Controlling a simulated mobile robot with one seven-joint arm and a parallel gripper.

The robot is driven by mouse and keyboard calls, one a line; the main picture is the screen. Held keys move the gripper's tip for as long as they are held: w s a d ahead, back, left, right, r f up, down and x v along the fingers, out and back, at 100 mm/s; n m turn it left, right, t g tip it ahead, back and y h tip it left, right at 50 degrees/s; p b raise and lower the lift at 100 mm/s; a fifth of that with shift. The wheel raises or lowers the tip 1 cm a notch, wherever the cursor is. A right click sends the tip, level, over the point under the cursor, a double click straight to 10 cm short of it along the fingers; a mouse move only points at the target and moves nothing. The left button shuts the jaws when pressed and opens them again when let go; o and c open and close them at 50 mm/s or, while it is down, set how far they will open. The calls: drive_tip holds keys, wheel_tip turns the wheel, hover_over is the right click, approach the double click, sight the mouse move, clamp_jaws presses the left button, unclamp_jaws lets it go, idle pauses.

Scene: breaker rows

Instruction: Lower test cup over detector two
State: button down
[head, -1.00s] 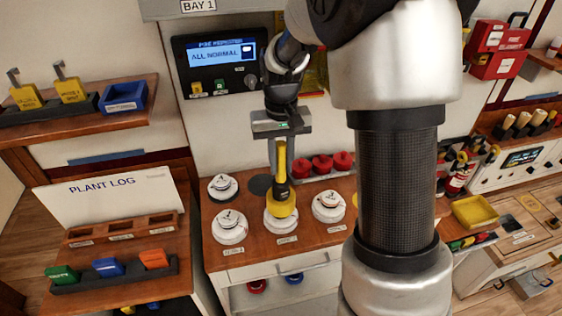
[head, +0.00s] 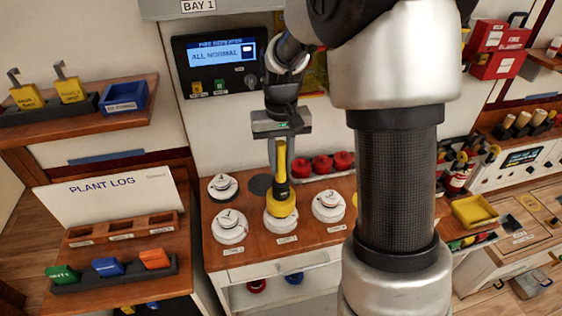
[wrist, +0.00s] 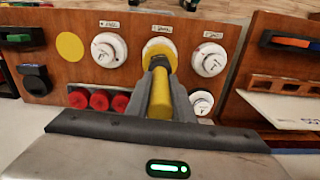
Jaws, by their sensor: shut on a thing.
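My gripper (head: 281,138) is shut on the upright black and yellow handle of the test cup (head: 281,208). The yellow cup at the handle's lower end sits at the middle front white detector (head: 282,224), taken as detector two; its tag is too small to read surely. The cup covers the detector's top, and its white lower part shows below the cup. I cannot tell whether they touch. In the wrist view the gripper (wrist: 160,75) holds the yellow handle (wrist: 160,97), with the cup mostly hidden behind the fingers and the white detector showing around it.
White detectors stand left (head: 229,227) and right (head: 328,206) of the cup, and another behind left (head: 222,187). A dark disc (head: 258,185) and several red caps (head: 322,163) are behind. A yellow disc (wrist: 69,46) lies on the wooden bench. The repeater panel (head: 220,63) is at the back.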

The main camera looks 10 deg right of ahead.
drive_tip(key=shift+f+b, duration=1)
drive_tip(key=shift+f, duration=0.45)
drive_tip(key=c, duration=1.5)
unclamp_jaws()
drive_tip(key=shift+o, duration=0.2)
wheel_tip(320, 180, up, 18)
drive_tip(key=shift+f+p, duration=0.25)
drive_tip(key=shift+p, duration=0.1)
drive_tip(key=shift+s, duration=0.1)
